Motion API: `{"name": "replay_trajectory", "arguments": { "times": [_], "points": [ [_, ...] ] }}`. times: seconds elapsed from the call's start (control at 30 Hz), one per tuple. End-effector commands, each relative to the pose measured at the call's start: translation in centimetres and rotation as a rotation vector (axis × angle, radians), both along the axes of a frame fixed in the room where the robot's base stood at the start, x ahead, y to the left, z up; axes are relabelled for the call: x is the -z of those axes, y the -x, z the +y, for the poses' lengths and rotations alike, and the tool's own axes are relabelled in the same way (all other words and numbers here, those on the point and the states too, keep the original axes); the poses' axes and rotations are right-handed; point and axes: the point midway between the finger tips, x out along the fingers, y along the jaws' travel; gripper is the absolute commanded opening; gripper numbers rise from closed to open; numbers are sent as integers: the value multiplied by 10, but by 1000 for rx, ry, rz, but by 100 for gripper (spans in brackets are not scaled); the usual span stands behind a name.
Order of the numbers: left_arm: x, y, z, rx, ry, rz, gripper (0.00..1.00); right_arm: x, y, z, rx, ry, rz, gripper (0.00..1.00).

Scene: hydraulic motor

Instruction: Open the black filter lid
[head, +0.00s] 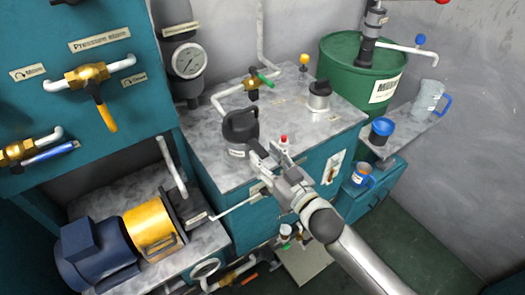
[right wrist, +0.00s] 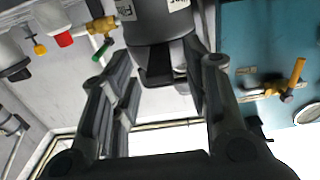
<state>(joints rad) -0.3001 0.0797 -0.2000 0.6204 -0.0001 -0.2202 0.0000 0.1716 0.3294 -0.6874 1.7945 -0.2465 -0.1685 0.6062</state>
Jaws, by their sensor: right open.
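The black filter lid (head: 241,124), with a raised loop handle, sits on a short grey labelled filter neck (head: 238,151) on top of the grey tank. In the right wrist view the dark lid (right wrist: 160,28) and its handle fill the top middle. My right gripper (head: 262,158) is close to the front right of the lid in the head view. In the right wrist view its open fingers (right wrist: 160,85) spread to either side of the handle's near part. I cannot tell whether they touch it. My left gripper is not in view.
A second black cap (head: 320,88) on a silver neck and a red button (head: 284,140) stand on the tank top. A pressure gauge (head: 188,62) is behind left. A green drum (head: 350,75) and a small shelf with a jug (head: 428,97) are at right.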

Motion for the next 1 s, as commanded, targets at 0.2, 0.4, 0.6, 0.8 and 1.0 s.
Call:
{"name": "replay_trajectory", "arguments": {
  "times": [0.2, 0.4, 0.6, 0.8, 1.0],
  "points": [
    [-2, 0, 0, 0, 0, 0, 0, 0, -15, 11, 1, 1, 1, 43],
    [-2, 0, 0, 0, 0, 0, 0, 0, -17, 12, 0, 0, 0, 43],
    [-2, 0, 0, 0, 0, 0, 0, 1, -16, 12, 0, 1, 1, 34],
    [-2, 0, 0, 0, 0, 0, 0, 1, -16, 12, 0, 1, 1, 8],
    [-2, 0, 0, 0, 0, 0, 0, 1, -16, 12, 0, 1, 1, 0]
  ]
}}
